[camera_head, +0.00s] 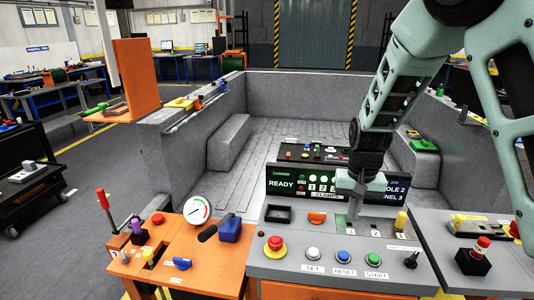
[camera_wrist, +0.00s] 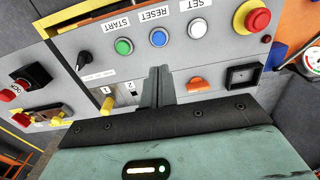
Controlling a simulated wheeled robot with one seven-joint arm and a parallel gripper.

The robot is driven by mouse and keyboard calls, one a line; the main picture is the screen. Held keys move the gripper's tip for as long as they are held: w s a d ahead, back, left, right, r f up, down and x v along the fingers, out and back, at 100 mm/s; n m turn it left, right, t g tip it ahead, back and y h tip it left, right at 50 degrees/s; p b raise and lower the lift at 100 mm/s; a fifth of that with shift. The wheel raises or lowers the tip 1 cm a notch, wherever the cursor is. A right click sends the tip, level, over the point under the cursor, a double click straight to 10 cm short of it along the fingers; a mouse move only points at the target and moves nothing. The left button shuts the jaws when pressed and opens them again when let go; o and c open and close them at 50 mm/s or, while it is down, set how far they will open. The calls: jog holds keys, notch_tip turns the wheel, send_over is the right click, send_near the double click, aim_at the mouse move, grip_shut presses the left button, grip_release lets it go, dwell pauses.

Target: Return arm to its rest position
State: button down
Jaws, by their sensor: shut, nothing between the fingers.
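My arm comes down from the upper right in the head view. My gripper (camera_head: 352,212) points down over the grey control panel (camera_head: 285,258), near its numbered slots. In the wrist view my gripper (camera_wrist: 159,72) has its fingers together with nothing between them. I cannot tell whether the fingertips touch the panel. The START (camera_head: 374,257), RESET (camera_head: 344,256) and SET (camera_head: 312,253) buttons are on the panel's front part. A yellow peg (camera_head: 401,220) stands to the right of my gripper, and an orange part (camera_head: 317,217) lies to its left.
A black display (camera_head: 290,182) reading READY stands behind my gripper. An orange bench (camera_head: 190,250) with a gauge (camera_head: 197,210) and blue-handled clamp (camera_head: 229,229) is at left. A red emergency button (camera_head: 275,243) is on the panel. The grey-walled bed (camera_head: 290,135) lies behind.

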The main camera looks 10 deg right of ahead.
jog(key=s+a+r+n+y, duration=0.1)
jog(key=s+a+r+n, duration=0.3)
jog(key=s+a, duration=0.45)
jog(key=s+a+r+n, duration=0.45)
jog(key=s+a, duration=0.35)
jog(key=a, duration=0.2)
jog(key=s+a+n, duration=0.1)
jog(key=s+n, duration=0.3)
jog(key=s, duration=0.4)
jog(key=shift+s+a, duration=0.15)
jog(key=shift+s, duration=0.25)
